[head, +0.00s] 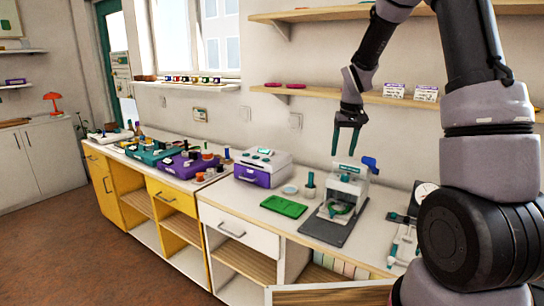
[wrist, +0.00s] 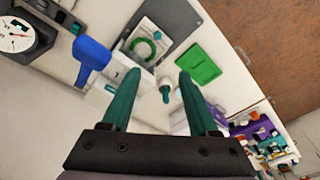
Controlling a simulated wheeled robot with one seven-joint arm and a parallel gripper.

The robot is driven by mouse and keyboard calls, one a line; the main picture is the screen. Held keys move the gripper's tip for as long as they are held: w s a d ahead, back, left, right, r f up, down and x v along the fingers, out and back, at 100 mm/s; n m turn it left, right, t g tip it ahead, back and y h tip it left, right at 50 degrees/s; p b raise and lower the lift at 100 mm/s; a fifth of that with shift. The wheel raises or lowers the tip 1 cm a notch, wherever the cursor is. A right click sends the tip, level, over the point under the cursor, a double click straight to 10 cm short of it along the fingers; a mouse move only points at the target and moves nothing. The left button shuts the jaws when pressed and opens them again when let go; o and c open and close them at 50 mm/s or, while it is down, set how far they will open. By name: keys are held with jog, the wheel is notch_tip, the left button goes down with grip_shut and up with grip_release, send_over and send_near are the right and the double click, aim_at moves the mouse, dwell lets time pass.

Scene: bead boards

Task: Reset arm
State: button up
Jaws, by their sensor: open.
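My gripper (head: 347,139) hangs from my arm above the worktop, pointing down, with its teal fingers apart and nothing between them. In the wrist view my gripper (wrist: 155,85) is open, with worktop items below it. Under and just beyond it stands a clear and white press-like device (head: 346,188) on a dark base plate (head: 330,228), with a green ring (head: 340,209) in it. The green ring also shows in the wrist view (wrist: 143,50). My gripper is clear of all these things.
A green tray (head: 284,207), a small pot (head: 309,190) and a purple and white machine (head: 262,167) stand left of the device. A blue part (head: 370,164) sticks up at its right. A wall shelf (head: 400,101) runs behind my arm. The air around my gripper looks free.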

jog(key=s+r+m+t, duration=0.2)
jog(key=s+r, duration=1)
jog(key=r, duration=0.4)
jog(key=s+r+m+t, duration=0.1)
jog(key=s+r, duration=0.1)
jog(key=s, duration=0.6)
jog(key=s+a+r+m+t+y, duration=0.1)
jog(key=s+r+t, duration=0.1)
jog(key=s, duration=0.5)
jog(key=shift+s+a+r+y, duration=0.25)
jog(key=shift+s+r+y, duration=0.05)
jog(key=shift+s+r, duration=0.1)
